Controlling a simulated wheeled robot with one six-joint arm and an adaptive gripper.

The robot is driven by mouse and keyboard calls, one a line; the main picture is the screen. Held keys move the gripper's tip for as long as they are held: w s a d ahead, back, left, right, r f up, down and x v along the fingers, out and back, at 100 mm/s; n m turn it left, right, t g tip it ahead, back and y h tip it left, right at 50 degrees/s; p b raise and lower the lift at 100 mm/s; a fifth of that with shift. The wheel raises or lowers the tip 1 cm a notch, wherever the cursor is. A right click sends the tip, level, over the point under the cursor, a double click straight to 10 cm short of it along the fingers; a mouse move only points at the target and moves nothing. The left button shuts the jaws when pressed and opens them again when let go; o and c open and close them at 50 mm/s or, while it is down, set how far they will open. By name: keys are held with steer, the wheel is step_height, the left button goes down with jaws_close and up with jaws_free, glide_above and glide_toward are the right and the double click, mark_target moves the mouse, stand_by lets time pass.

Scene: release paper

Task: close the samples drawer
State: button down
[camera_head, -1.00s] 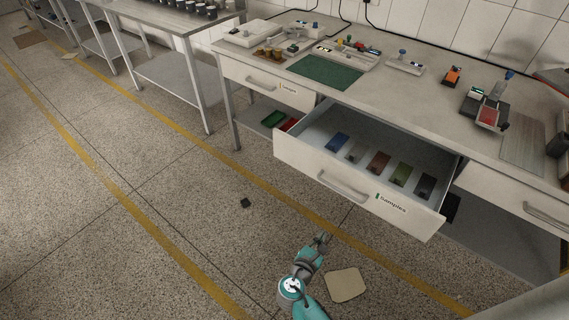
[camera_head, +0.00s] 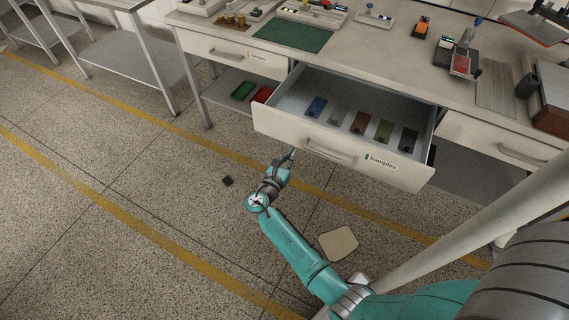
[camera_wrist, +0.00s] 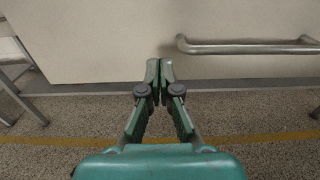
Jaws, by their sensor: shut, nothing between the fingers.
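The samples drawer (camera_head: 283,129) stands pulled out from the bench, with a label at the right of its front and a bar handle (camera_head: 330,153) in the middle. Several coloured flat pieces (camera_head: 360,122) lie inside it. My gripper (camera_head: 291,153) is shut and empty, in front of the drawer front's left part, left of the handle. In the wrist view, the shut fingertips (camera_wrist: 159,66) point at the pale drawer front (camera_wrist: 100,45), and the handle (camera_wrist: 250,46) is to their right. I cannot tell whether the fingertips touch the front.
A shut drawer (camera_head: 228,54) is at the left and another (camera_head: 495,141) at the right. Red and green trays (camera_head: 243,90) sit on the lower shelf. A beige pad (camera_head: 338,243) and a small dark block (camera_head: 227,181) lie on the floor. Floor in front is mostly clear.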

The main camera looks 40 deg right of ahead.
mark_target(302, 138)
steer(key=shift+x, duration=2.8)
